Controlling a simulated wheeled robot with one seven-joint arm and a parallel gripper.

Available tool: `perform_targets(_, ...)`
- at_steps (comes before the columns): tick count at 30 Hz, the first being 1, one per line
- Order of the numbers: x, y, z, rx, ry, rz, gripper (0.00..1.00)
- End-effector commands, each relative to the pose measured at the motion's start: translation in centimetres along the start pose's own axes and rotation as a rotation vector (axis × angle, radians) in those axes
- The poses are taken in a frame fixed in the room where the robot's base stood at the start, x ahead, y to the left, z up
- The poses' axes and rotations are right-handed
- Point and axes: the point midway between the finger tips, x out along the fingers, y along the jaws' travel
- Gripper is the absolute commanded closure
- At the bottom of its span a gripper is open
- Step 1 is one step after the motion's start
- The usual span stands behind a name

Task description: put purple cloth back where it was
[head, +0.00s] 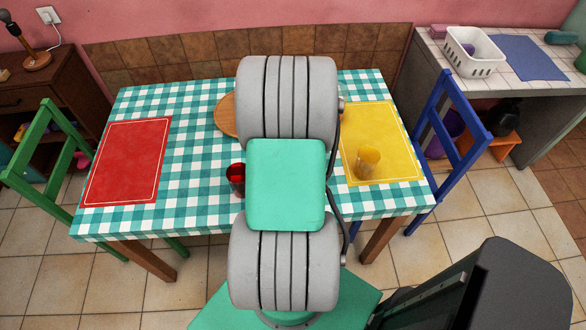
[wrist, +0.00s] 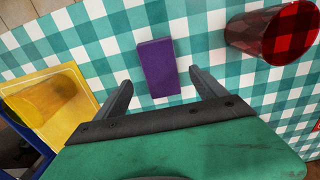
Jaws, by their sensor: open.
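The purple cloth (wrist: 158,67) lies folded as a small rectangle on the checkered tablecloth in the wrist view. My gripper (wrist: 165,88) is open, with one finger to each side of the cloth's near end in the picture. I cannot tell whether the fingers touch the cloth or how high they are above it. In the head view my own arm hides the cloth and the gripper.
A red cup (head: 236,179) stands close by and also shows in the wrist view (wrist: 272,33). A yellow cup (head: 367,161) stands on the yellow placemat (head: 398,125). A red placemat (head: 127,160) lies at left. A round wooden board (head: 227,114) is partly hidden. Chairs flank the table.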

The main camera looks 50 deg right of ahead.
Motion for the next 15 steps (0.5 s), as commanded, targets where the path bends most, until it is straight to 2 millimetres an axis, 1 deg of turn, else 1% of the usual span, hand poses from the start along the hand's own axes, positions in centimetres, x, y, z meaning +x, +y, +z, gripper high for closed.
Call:
perform_targets(1,-1.3,0.0,-0.1,0.0,0.006,0.001,0.19)
perform_targets(3,-3.1,0.0,-0.1,0.0,0.005,0.001,0.19)
perform_targets(6,-5.1,0.0,-0.1,0.0,0.003,0.0,0.19)
perform_targets(9,-6.3,0.0,0.0,0.0,0.0,0.0,0.19)
perform_targets(13,-6.9,-0.1,0.0,-0.003,0.0,0.0,0.19)
perform_targets(14,-7.1,-0.4,0.0,-0.01,0.002,0.0,0.19)
perform_targets(15,-7.5,-1.2,0.0,-0.028,0.01,0.001,0.19)
